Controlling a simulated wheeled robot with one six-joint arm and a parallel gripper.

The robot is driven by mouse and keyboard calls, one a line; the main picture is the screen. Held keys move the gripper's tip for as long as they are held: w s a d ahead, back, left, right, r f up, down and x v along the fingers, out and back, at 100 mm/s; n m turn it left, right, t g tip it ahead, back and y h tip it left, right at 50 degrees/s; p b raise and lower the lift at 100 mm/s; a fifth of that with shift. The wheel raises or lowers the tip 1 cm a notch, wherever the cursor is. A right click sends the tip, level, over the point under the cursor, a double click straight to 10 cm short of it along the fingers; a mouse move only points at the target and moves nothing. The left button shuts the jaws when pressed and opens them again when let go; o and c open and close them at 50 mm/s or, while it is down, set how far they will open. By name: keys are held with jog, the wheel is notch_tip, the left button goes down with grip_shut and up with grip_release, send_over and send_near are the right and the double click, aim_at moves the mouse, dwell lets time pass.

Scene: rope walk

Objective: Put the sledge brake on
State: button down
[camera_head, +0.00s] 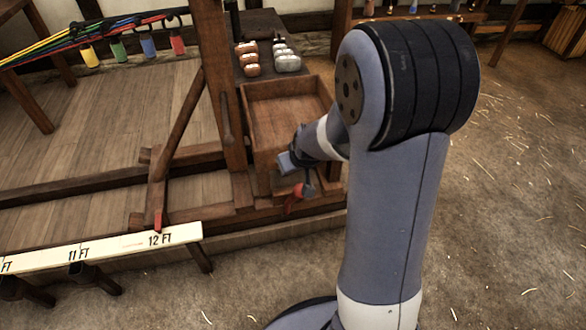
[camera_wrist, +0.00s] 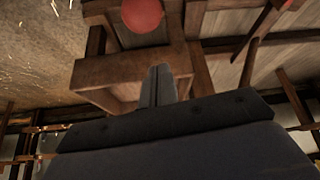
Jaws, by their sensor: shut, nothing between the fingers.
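A red handle (camera_head: 294,198) shows low on the front of the wooden sledge frame (camera_head: 243,192), below an open wooden box; I take it for the brake's handle. In the wrist view a round red knob (camera_wrist: 142,14) is at the top edge, beyond my fingertips; I cannot tell if it is the same part. My gripper (camera_wrist: 160,72) is shut and empty, its fingers together and apart from the knob. In the head view my gripper is at the box's front, close above the red handle, and partly hidden by my arm. The brake's pivot is not clear.
The open box (camera_head: 290,112) is empty. Several copper and grey weights (camera_head: 288,63) stand on a dark shelf behind it. A rail marked in feet (camera_head: 100,249) runs at lower left. Coloured strands with hanging tags (camera_head: 148,46) are at upper left.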

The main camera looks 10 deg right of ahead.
jog(key=p+v, duration=0.1)
jog(key=v, duration=0.5)
jog(key=shift+s, duration=0.35)
jog(key=shift+s+f+b+x, duration=0.2)
jog(key=shift+b+x, duration=0.2)
jog(key=shift+x, duration=1.2)
jog(key=shift+s+f+b+x, duration=0.1)
jog(key=shift+s+b+x, duration=0.25)
jog(key=shift+x, duration=1.25)
jog(key=shift+s+f+b+x, duration=0.1)
jog(key=shift+b+x, duration=0.35)
jog(key=shift+x, duration=1.15)
jog(key=shift+d, duration=0.1)
